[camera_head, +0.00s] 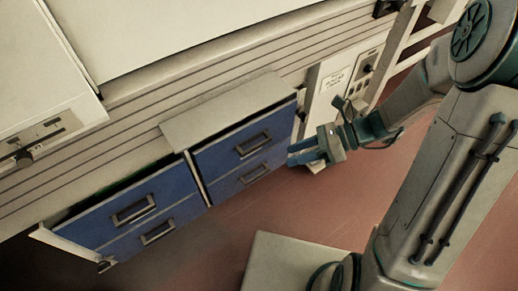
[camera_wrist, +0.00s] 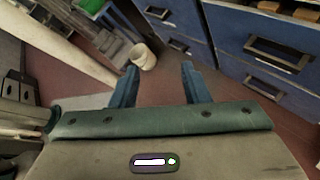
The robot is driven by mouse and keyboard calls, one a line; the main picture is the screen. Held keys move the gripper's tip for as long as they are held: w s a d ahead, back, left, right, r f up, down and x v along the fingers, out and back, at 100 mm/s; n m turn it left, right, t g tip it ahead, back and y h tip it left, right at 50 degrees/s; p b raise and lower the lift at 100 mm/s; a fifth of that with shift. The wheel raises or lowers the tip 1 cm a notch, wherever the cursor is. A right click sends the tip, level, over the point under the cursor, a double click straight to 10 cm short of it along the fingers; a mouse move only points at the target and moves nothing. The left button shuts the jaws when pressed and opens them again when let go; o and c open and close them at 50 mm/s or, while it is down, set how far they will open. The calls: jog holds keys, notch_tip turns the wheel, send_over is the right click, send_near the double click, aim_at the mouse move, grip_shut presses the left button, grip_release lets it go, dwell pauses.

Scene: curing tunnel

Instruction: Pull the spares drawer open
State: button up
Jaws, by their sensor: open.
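Blue drawers with metal handles stand in two side-by-side stacks. In the head view these are an upper right drawer (camera_head: 215,155), a lower right drawer (camera_head: 226,185), an upper left drawer (camera_head: 95,222) and a lower left drawer (camera_head: 186,213). I see no label telling which is the spares drawer. My gripper (camera_head: 290,154) is open and empty, just right of the right stack and apart from the handles. In the wrist view its two blue fingers (camera_wrist: 160,66) have nothing between them, and drawer fronts with handles (camera_wrist: 265,88) show to the right.
A grey top (camera_head: 225,112) covers the right stack; a dark gap shows behind the upper left front. A control panel (camera_head: 335,88) stands behind my gripper. The reddish floor (camera_head: 235,230) before the drawers is clear.

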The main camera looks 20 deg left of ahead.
jog(key=w+a+f+m+t+y+b, duration=0.2)
jog(key=w+f+m+t+y+b, duration=0.25)
jog(key=f+m, duration=0.6)
jog(key=m+t+b, duration=0.6)
jog(key=m+b, duration=0.1)
jog(key=m, duration=0.3)
send_near(258, 148)
jog(key=shift+g+y, duration=0.25)
jog(key=shift+y, duration=0.1)
jog(key=b+x, duration=0.1)
jog(key=x, duration=0.4)
jog(key=b+x, duration=0.2)
jog(key=x, duration=0.3)
jog(key=shift+w+a+f, duration=0.1)
jog(key=shift+w+a, duration=0.1)
jog(key=shift+w, duration=0.1)
grip_shut()
